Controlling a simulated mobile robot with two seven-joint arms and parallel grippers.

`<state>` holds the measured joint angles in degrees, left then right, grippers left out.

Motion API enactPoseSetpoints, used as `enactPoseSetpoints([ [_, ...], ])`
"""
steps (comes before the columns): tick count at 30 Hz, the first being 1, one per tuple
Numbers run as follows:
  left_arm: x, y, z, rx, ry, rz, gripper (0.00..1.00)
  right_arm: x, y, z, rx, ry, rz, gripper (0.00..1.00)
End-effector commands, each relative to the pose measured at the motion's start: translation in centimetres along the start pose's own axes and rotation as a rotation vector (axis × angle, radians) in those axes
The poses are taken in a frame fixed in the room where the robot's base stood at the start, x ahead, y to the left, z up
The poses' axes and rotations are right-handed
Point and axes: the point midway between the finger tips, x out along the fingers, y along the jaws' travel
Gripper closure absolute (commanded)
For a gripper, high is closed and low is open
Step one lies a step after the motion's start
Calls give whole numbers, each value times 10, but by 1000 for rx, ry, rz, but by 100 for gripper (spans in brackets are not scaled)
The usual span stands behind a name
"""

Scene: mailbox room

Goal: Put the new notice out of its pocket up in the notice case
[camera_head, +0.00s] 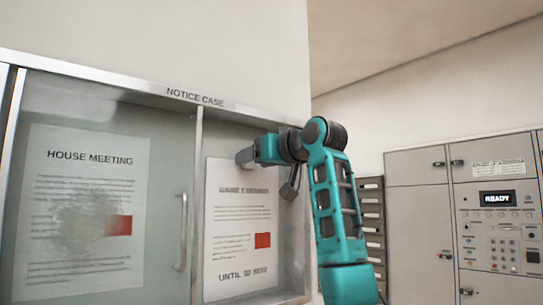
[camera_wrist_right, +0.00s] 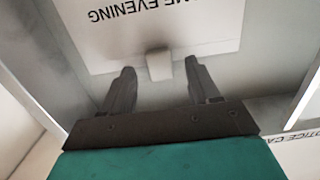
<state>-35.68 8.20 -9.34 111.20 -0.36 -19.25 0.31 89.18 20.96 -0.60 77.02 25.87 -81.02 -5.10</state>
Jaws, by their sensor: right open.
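The notice case (camera_head: 165,92) fills the left of the head view. A white "GAME EVENING" notice (camera_head: 225,215) with a red patch hangs upright in its right half; its upper edge also shows upside down in the wrist view (camera_wrist_right: 200,18). A pale clip-like block (camera_wrist_right: 158,66) sits at the notice's top edge. My right gripper (camera_wrist_right: 160,75) is open, its fingers on either side of the block with gaps visible; in the head view it is at the top of this notice (camera_head: 256,151). I cannot tell which notice is the new one. No pocket is recognisable. My left gripper is out of view.
A "HOUSE MEETING" notice (camera_head: 60,200) hangs in the left half behind a cloudy glass pane with a metal handle (camera_head: 183,232). A divider post (camera_head: 196,180) stands between the halves. Grey lockers with a "READY" display (camera_head: 496,198) and a slotted rack (camera_head: 372,215) stand right.

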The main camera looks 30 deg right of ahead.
Motion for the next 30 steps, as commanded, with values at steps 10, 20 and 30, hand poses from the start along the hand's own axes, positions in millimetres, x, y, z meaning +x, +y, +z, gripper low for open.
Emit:
enactPoseSetpoints([
  [10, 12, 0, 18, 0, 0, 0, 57, -72, 1, 2, -2, 6, 4, 39],
  [20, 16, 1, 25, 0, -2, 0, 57, -119, 1, 0, 0, 4, 1, 39],
  [30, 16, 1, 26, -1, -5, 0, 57, -122, 0, 0, 0, 1, 1, 39],
])
